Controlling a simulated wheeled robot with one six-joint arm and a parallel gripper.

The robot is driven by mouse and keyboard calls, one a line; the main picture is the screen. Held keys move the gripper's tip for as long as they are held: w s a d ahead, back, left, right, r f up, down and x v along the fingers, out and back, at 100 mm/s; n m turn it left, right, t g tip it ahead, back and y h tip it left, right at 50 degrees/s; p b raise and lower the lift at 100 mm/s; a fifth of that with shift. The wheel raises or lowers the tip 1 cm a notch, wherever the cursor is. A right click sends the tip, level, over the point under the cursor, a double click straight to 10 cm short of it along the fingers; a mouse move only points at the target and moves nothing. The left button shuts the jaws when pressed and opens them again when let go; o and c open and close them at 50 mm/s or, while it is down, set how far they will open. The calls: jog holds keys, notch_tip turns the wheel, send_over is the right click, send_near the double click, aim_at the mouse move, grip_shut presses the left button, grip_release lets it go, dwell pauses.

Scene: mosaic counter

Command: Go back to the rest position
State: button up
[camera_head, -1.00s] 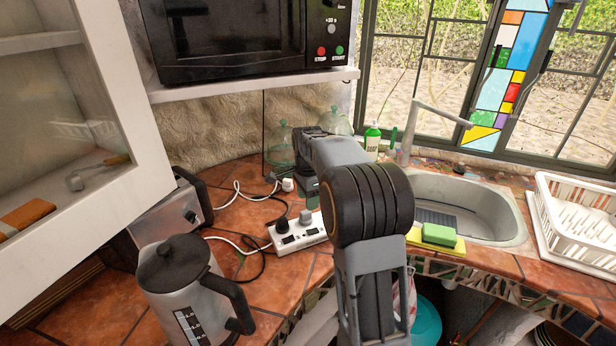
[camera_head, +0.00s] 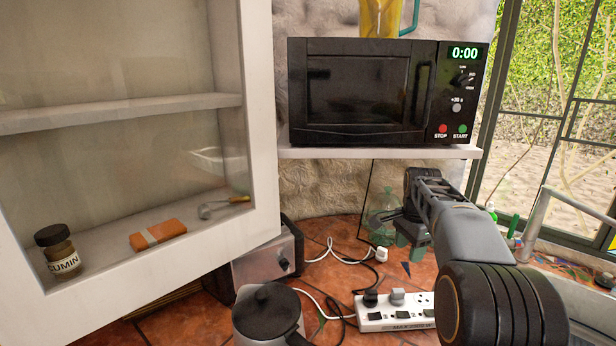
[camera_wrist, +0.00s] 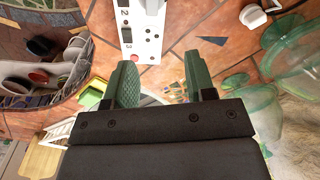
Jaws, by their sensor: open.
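My arm reaches in from the lower right of the head view, and my gripper (camera_head: 410,252) points down over the tiled counter behind the power strip. In the wrist view my gripper (camera_wrist: 162,75) has its two green fingers apart, with nothing between them but counter tiles. The gripper holds nothing. The fingertips are small and partly dark in the head view.
A black microwave (camera_head: 365,95) stands on a white shelf (camera_head: 380,153). An open-fronted cabinet (camera_head: 262,130) is at left. A kettle (camera_head: 268,315), toaster (camera_head: 262,265) and power strip (camera_head: 395,318) with cables stand below. Green glassware (camera_wrist: 290,45) is beside my gripper.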

jog(key=s+a+f+n+t, duration=0.1)
jog(key=s+a+f+n, duration=0.1)
jog(key=s+a+n, duration=0.2)
jog(key=s+a+f+n+t, duration=0.1)
jog(key=s+a+n, duration=0.3)
jog(key=s, duration=0.7)
jog(key=s+a+f+n+t, duration=0.1)
jog(key=s+a+f+n, duration=0.2)
jog(key=s+n, duration=0.4)
jog(key=shift+s+a+f, duration=0.4)
jog(key=shift+f, duration=0.1)
jog(key=shift+d, duration=0.1)
